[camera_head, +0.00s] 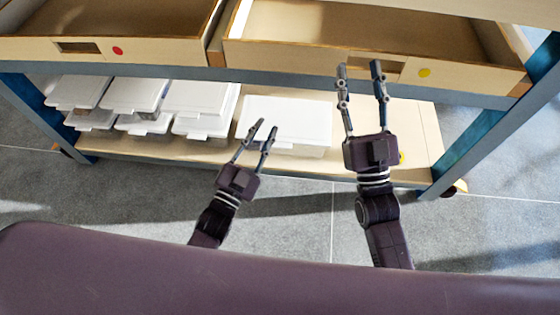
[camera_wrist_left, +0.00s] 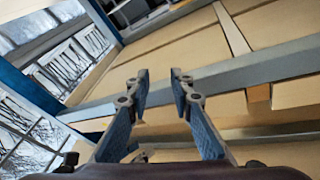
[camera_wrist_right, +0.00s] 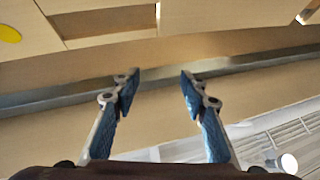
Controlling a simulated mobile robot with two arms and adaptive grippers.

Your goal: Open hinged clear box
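A large box with a white lid (camera_head: 290,112) stands on the lower shelf, right of the stacked smaller boxes, and its lid looks closed. My left gripper (camera_head: 266,128) is open and empty, its fingers in front of the large box's left part in the head view. Its open fingers also show in the left wrist view (camera_wrist_left: 160,85). My right gripper (camera_head: 360,70) is open and empty, up near the right drawer's front; I cannot tell if it touches it. Its spread fingers also show in the right wrist view (camera_wrist_right: 160,85). No box shows clearly in either wrist view.
Several smaller white-lidded boxes (camera_head: 133,94) are stacked on the lower shelf (camera_head: 418,135) at left. Above stand an open left drawer (camera_head: 150,52) and an open right drawer (camera_head: 480,80). A blue leg (camera_head: 490,125) bounds the right side.

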